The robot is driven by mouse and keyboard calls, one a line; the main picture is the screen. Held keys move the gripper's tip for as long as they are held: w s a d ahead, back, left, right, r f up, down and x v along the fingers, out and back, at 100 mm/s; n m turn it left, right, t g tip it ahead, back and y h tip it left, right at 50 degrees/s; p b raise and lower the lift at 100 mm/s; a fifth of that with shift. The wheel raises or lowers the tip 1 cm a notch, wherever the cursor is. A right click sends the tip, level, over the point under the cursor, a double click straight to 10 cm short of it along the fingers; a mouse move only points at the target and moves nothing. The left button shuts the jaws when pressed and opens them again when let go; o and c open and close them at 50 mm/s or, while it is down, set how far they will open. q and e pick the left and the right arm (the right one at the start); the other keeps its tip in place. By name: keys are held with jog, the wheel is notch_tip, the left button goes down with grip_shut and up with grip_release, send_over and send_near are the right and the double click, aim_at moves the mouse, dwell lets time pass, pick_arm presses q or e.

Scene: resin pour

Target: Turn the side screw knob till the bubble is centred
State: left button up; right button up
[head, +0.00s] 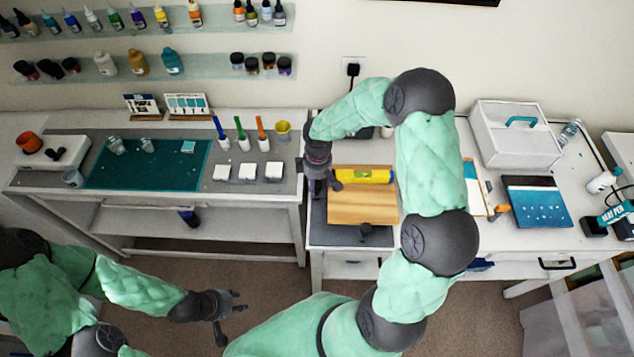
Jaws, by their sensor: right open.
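A wooden board (362,208) lies on a dark mat on the right-hand table. A yellow spirit level (366,175) rests across the back of the board; its bubble is too small to read. My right gripper (324,190) is open and points down at the board's left edge, by the left end of the level. I cannot tell whether it touches anything, and a side screw knob is not clear behind it. My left gripper (233,314) is open and empty, over the floor in front of the tables.
My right arm arches over the right table. A white box (515,134) and a dark blue panel (537,201) stand right of it. The left table holds a teal mat (112,171), white blocks (247,173) and a yellow cup (283,128). Bottle shelves hang on the wall.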

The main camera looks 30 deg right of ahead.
jog(key=c, duration=1.1)
jog(key=shift+c, duration=0.2)
jog(key=shift+f+m+b, duration=0.1)
jog(key=shift+m+b, duration=1.15)
jog(key=shift+m, duration=0.15)
jog(key=m+b, duration=0.3)
jog(key=m, duration=0.1)
jog(key=shift+s+m, duration=0.1)
jog(key=shift+m, duration=0.2)
jog(key=m+b, duration=0.2)
jog(key=m, duration=0.2)
jog(key=m+b, duration=0.2)
jog(key=m, duration=0.2)
jog(key=shift+s+a+m, duration=0.1)
jog(key=shift+a+m, duration=0.05)
jog(key=shift+m, duration=0.15)
jog(key=shift+m+b, duration=0.3)
